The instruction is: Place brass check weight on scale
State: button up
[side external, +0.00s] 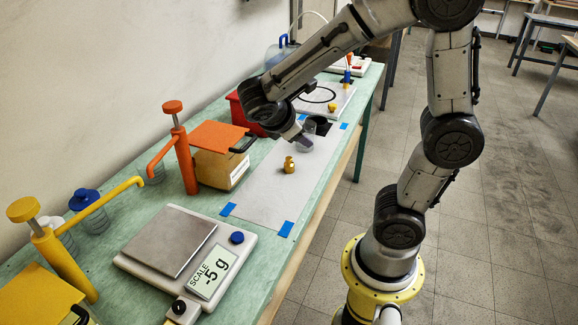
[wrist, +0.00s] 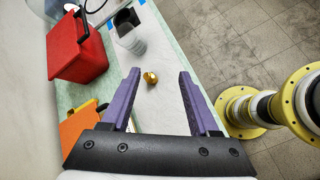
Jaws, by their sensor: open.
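The small brass check weight (side external: 289,165) stands upright on a pale sheet taped to the bench in the side view. In the wrist view the brass weight (wrist: 150,78) lies between and slightly beyond the purple fingers. My gripper (wrist: 158,72) is open and empty there. In the side view my gripper (side external: 304,142) is above and behind the weight, partly hidden by the wrist. The scale (side external: 165,240) sits at the near end of the bench, its metal plate empty and its display reading -5 g.
An orange box (side external: 218,155) and an orange pump (side external: 185,150) stand left of the sheet. A yellow pump (side external: 60,260) is left of the scale. A red box (wrist: 78,48) and a clear cup (wrist: 130,40) stand beyond the weight. The sheet (side external: 262,190) has free room around the weight.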

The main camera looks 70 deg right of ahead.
jog(key=w+f+n+h, duration=0.3)
jog(key=w+f+n, duration=0.2)
jog(key=w+f, duration=0.1)
jog(key=n+h, duration=0.1)
jog(key=n, duration=0.2)
send_near(287, 160)
jog(key=x, duration=0.6)
jog(key=shift+s+d+r, duration=0.1)
jog(key=shift+s+r, duration=0.1)
jog(key=shift+r, duration=0.15)
jog(key=shift+f+x, duration=0.2)
jog(key=shift+x, duration=1.1)
jog(key=shift+f+x, duration=0.15)
jog(key=shift+x, duration=1.2)
jog(key=shift+w, duration=0.15)
grip_shut()
